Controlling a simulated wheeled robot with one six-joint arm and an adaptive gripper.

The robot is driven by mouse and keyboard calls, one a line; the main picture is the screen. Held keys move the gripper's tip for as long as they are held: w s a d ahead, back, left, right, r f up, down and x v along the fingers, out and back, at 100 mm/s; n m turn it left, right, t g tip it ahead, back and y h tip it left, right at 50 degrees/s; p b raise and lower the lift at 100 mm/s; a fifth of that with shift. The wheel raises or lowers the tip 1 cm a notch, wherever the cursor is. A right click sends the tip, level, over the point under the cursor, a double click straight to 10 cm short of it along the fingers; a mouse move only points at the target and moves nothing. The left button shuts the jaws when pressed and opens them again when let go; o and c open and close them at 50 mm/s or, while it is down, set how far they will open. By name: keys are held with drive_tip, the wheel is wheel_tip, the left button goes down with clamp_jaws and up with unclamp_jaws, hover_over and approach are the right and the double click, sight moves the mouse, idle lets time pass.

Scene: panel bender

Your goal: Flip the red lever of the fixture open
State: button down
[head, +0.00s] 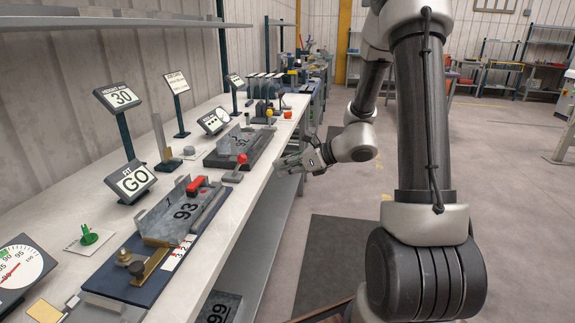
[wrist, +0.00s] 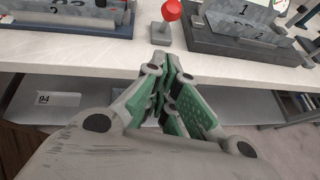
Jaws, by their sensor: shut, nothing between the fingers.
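The fixture (head: 128,279) is a dark blue base on the bench at the near left, bearing a bent grey part marked 93 (head: 165,222). Its red lever (head: 196,185) is a short red handle lying roughly flat at the part's far end. A separate red ball-topped lever (head: 241,159) stands upright on a small grey base beyond it; its ball shows at the top of the wrist view (wrist: 171,10). My gripper (head: 280,166) is shut and empty by the bench's front edge, apart from both. The wrist view shows the fingers (wrist: 170,62) together; the fixture's red handle is outside that view.
A dark second station (head: 222,158) with a grey part sits farther along the bench. Sign stands marked 30 (head: 122,97) and GO (head: 134,181) line the back. A green peg (head: 88,235) stands left of the fixture.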

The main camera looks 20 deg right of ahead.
sight(238, 166)
drive_tip(key=w+a, duration=0.2)
drive_tip(key=a, duration=0.1)
drive_tip(key=w+a+f, duration=0.1)
drive_tip(key=w+a, duration=0.1)
drive_tip(key=w, duration=0.1)
drive_tip(key=shift+w+a+f, duration=0.2)
drive_tip(key=shift+w+a, duration=0.05)
drive_tip(key=shift+a, duration=0.15)
drive_tip(key=shift+w+a+r, duration=0.1)
drive_tip(key=shift+w+a, duration=0.1)
drive_tip(key=shift+r, duration=0.1)
drive_tip(key=shift+w+a+r+h, duration=0.15)
drive_tip(key=shift+r+h, duration=0.1)
drive_tip(key=shift+h, duration=0.15)
